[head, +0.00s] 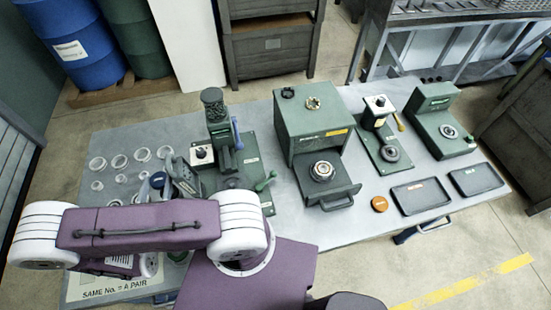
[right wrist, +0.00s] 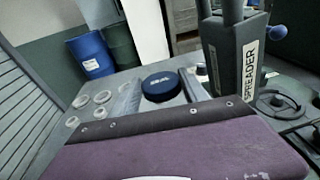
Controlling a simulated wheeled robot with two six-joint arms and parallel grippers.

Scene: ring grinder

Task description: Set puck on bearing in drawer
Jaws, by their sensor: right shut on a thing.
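The green box machine (head: 310,125) has its drawer (head: 342,190) pulled open at the front. A round metal bearing (head: 322,171) sits in the drawer. My right gripper (head: 160,182) is over the left part of the table, well left of the drawer and partly hidden by my own arm. In the right wrist view it is shut on a dark round puck (right wrist: 162,87), which sits between its two grey fingers. My left gripper is not in view.
The green spreader press (head: 217,135) stands between my right gripper and the drawer machine. Several pale rings (head: 119,161) lie at the left. An orange disc (head: 379,203) and two dark trays (head: 420,196) lie right of the drawer. Other green fixtures (head: 440,125) stand further right.

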